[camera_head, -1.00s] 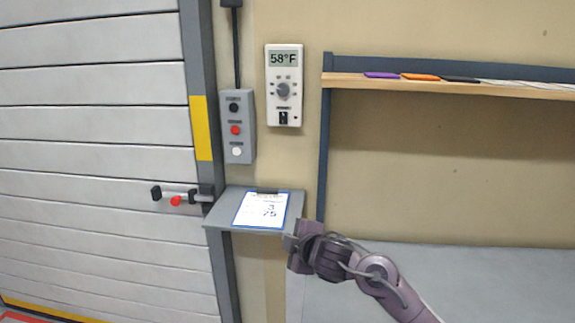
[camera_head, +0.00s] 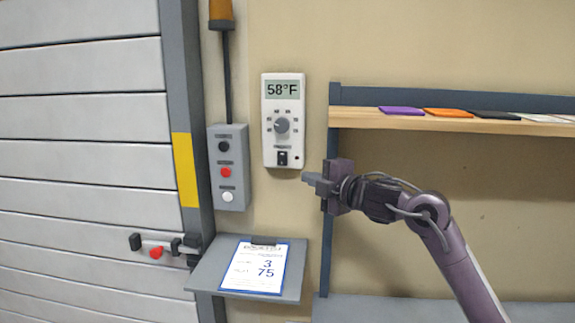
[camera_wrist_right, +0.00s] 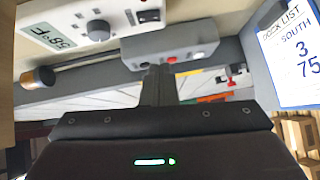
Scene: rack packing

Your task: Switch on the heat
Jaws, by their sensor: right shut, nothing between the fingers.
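The white thermostat (camera_head: 283,110) hangs on the beige wall and its display (camera_head: 282,89) reads 58°F. Below the display are a round grey dial (camera_head: 282,125) and a small black switch (camera_head: 283,158). My right gripper (camera_head: 306,178) is shut and empty, just below and right of the thermostat's lower edge, apparently not touching it. In the right wrist view the thermostat (camera_wrist_right: 75,25) shows rotated at the upper left, with its dial (camera_wrist_right: 98,30) and switch (camera_wrist_right: 149,15); the shut fingers (camera_wrist_right: 158,85) point up the middle. My left gripper is not in view.
A grey button box (camera_head: 229,167) with black, red and white buttons is left of the thermostat. A clipboard (camera_head: 255,267) showing 3 and 75 lies on a small grey shelf (camera_head: 205,280) below. A wooden shelf (camera_head: 400,120) is at right, a shutter door (camera_head: 80,130) at left.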

